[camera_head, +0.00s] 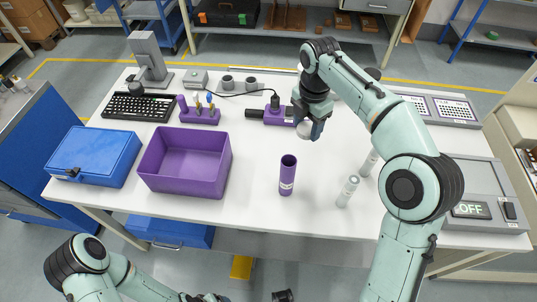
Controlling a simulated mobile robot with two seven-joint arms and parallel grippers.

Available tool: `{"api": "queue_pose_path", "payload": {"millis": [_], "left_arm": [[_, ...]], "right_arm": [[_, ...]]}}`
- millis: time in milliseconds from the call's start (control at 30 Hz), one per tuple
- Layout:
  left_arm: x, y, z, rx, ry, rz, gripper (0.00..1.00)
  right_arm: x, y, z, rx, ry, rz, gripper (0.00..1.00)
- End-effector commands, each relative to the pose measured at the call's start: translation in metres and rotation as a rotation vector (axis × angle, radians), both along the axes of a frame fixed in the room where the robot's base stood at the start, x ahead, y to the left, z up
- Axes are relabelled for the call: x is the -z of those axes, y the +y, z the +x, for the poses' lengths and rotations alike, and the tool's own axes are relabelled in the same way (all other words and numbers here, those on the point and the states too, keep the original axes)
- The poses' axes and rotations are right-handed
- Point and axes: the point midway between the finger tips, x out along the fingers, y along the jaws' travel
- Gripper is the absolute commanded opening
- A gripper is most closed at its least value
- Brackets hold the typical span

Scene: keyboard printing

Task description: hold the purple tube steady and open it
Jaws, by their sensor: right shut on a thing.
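The purple tube (287,180) stands upright near the front middle of the white table. Its top shows a dark round opening, with no cap on it. My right gripper (311,128) is above the table, behind and to the right of the tube and apart from it. It is shut on a small pale round piece (304,131) that looks like the tube's cap; the fingers partly hide it. My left arm is low at the bottom left, away from the tube. Only a dark bit of my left gripper (205,297) shows at the bottom edge, and its fingers are cut off.
A purple bin (186,193) and a blue case (72,172) are left of the tube. Two pale tubes (348,190) (368,163) stand to its right. A purple device (273,114) and a purple tool rack (199,115) are behind. The table around the tube is clear.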

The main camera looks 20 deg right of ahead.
Motion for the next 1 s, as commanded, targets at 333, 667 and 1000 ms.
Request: {"api": "queue_pose_path", "payload": {"millis": [333,667,1000], "left_arm": [[0.009,-0.003,-0.024,0.004,0.057,-0.039,0.8],[0.024,-0.003,-0.029,0.004,0.06,-0.039,0.8],[0.029,-0.003,-0.03,0.005,0.061,-0.038,0.8]], "right_arm": [[0.048,-0.007,-0.004,0.001,0.007,-0.001,0.19],[0.127,-0.006,-0.004,0.001,0.004,-0.001,0.19],[0.164,-0.006,-0.004,0.001,0.004,0.0,0.19]]}}
